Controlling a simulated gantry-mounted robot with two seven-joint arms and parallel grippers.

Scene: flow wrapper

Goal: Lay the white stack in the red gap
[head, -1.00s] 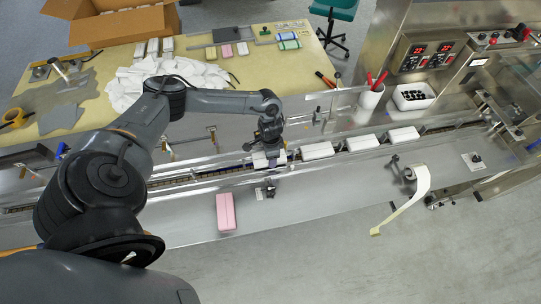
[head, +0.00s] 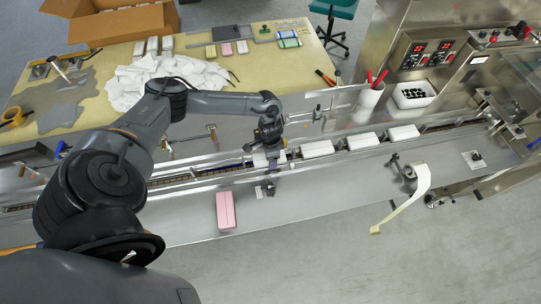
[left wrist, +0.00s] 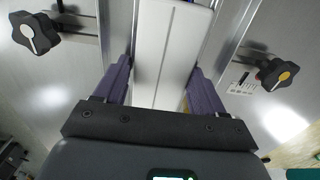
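A white stack (head: 260,160) lies in the long conveyor channel under my left gripper (head: 269,167), partly hidden by it. In the left wrist view the white stack (left wrist: 172,45) runs lengthwise between the two purple fingers of my left gripper (left wrist: 160,88). The fingers stand apart on either side of the stack, and the gripper looks open around it. A row of white stacks (head: 317,150) lies in the channel to the right, with a small space between it and the stack under my gripper. I cannot make out a red gap. My right gripper is not in view.
A pink stack (head: 225,211) lies on the steel deck in front of the channel. Guide rails and black knobs (left wrist: 278,74) flank the channel. A paper strip (head: 415,194) hangs at the right. A yellow table (head: 297,62) with white cloths stands behind.

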